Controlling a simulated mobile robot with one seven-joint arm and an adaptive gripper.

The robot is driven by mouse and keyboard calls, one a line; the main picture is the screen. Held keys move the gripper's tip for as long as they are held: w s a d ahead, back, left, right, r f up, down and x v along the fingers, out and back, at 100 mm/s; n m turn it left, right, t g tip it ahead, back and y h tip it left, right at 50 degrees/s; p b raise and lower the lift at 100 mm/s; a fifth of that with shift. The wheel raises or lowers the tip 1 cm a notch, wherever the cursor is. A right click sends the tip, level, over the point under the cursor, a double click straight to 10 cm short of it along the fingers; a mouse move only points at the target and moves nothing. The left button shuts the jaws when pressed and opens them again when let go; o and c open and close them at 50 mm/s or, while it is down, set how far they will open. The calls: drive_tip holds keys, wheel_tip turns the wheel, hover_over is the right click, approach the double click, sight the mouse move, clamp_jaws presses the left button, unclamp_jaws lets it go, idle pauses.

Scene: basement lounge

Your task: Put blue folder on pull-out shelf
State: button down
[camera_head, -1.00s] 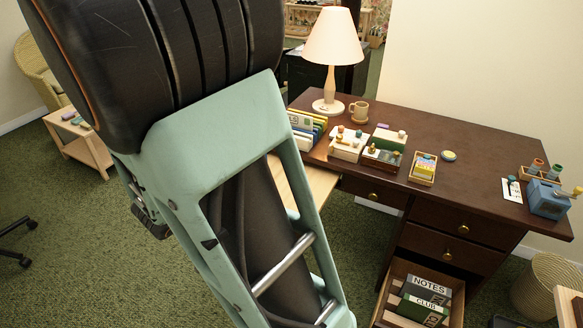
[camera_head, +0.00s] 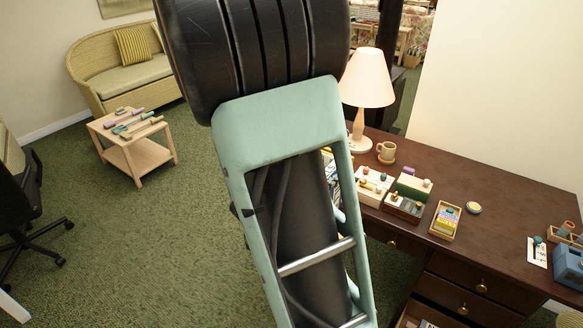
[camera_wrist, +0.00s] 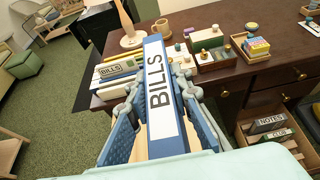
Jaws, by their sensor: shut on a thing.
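The blue folder (camera_wrist: 154,48), with a white BILLS label, stands upright in the middle of the wrist view. My gripper (camera_wrist: 158,80) is shut on it, with one finger on each side. The folder is near the desk's left end in that view; whether it touches anything is unclear. Another BILLS label shows on a file in the group of folders (camera_wrist: 117,68) on the desk, left of the held folder. In the head view my arm hides my gripper and the held folder. I cannot make out the pull-out shelf clearly; my arm and gripper cover that area.
The dark desk (camera_head: 500,195) carries a lamp (camera_head: 367,80), a mug (camera_head: 387,151), small boxes (camera_head: 407,197) and a blue sharpener (camera_head: 568,265). An open drawer (camera_wrist: 262,137) with NOTES and CLUB binders juts out below. A small side table (camera_head: 140,155) stands left on open carpet.

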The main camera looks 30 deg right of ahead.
drive_tip(key=w+d+f, duration=0.6)
drive_tip(key=w+f, duration=0.4)
drive_tip(key=f, duration=0.2)
drive_tip(key=shift+w+d+f, duration=0.15)
drive_tip(key=shift+w, duration=0.1)
drive_tip(key=shift+f+b, duration=0.15)
drive_tip(key=shift+b, duration=0.15)
drive_tip(key=shift+f, duration=0.15)
drive_tip(key=c, duration=1.7)
unclamp_jaws()
drive_tip(key=shift+c, duration=0.2)
drive_tip(key=shift+r, duration=0.25)
